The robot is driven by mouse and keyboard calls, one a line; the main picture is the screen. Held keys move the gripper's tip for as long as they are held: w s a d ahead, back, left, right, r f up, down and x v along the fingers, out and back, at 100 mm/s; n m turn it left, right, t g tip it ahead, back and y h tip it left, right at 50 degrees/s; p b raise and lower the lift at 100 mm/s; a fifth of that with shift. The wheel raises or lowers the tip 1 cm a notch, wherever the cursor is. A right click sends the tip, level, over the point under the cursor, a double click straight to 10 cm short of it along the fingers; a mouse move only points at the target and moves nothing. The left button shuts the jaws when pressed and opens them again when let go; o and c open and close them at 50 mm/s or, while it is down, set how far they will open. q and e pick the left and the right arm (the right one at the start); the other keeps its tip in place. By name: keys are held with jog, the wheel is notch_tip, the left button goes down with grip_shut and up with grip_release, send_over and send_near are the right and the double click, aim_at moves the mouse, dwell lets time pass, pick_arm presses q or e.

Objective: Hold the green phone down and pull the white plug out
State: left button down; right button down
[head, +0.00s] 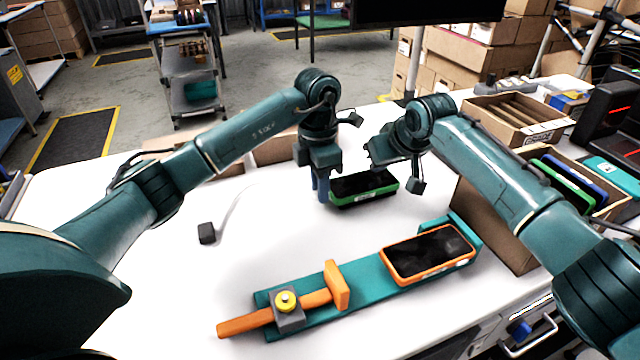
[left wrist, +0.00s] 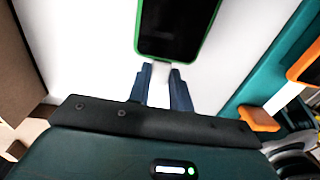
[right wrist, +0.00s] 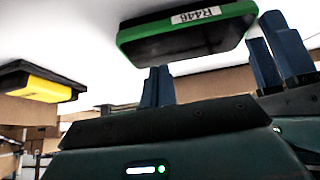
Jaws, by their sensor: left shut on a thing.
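The green-edged phone (head: 362,188) lies on the white table beneath my two grippers, with its dark screen showing. It also shows in the left wrist view (left wrist: 178,28) and, with a label on its edge, in the right wrist view (right wrist: 187,33). My left gripper (head: 321,190) points down at the phone's left end. In the left wrist view its fingers (left wrist: 161,85) are shut on the white plug (left wrist: 160,80), in line with the phone's end. My right gripper (right wrist: 159,75) has its fingers close together near the phone's side; I cannot tell whether they touch it. Its tips are hidden in the head view.
A teal fixture (head: 365,292) with an orange phone (head: 428,253) and an orange slider (head: 336,286) lies in front. A dark cube (head: 207,233) with a white cable lies at left. Cartons (head: 517,120) stand at right.

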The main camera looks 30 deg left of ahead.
jog(key=shift+f, duration=0.85)
dwell(0.6)
pick_arm(q)
jog(key=shift+s+a, duration=0.65)
jog(key=shift+s, duration=0.1)
pick_arm(e)
jog(key=shift+s+f, duration=0.1)
jog(key=shift+f, duration=0.1)
pick_arm(q)
jog(key=shift+s+a, duration=0.55)
jog(key=shift+s, duration=0.1)
pick_arm(e)
jog(key=shift+d, duration=0.1)
dwell(0.4)
pick_arm(q)
jog(key=shift+s+a, duration=0.45)
jog(key=shift+s, duration=0.05)
